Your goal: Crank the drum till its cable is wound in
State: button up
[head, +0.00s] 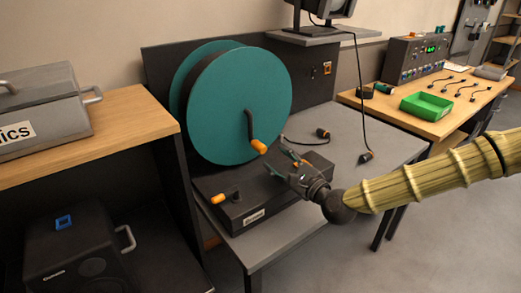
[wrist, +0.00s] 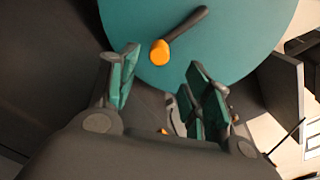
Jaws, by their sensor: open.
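The teal cable drum (head: 235,110) stands upright on a black base (head: 262,212) on the grey table. Its dark crank arm (head: 250,125) hangs down from the hub and ends in an orange handle (head: 259,147). My gripper (head: 280,160) is in front of the drum, just right of and below the orange handle. In the wrist view the orange handle (wrist: 160,53) lies beyond the open fingers (wrist: 155,88), nearer the left one, with the teal drum face (wrist: 235,40) behind it. The fingers are apart and empty. A cable with a dark plug (head: 323,133) lies right of the drum.
A second orange-tipped lever (head: 218,198) sticks out at the base's front left. A cable with a plug (head: 365,156) hangs from the shelf (head: 310,38). A green tray (head: 426,105) sits on the right-hand wooden bench.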

aim_at(264, 151)
jog(key=shift+p+x, duration=0.45)
jog(key=shift+x, duration=4.6)
jog(key=shift+s+a, duration=0.1)
grip_shut()
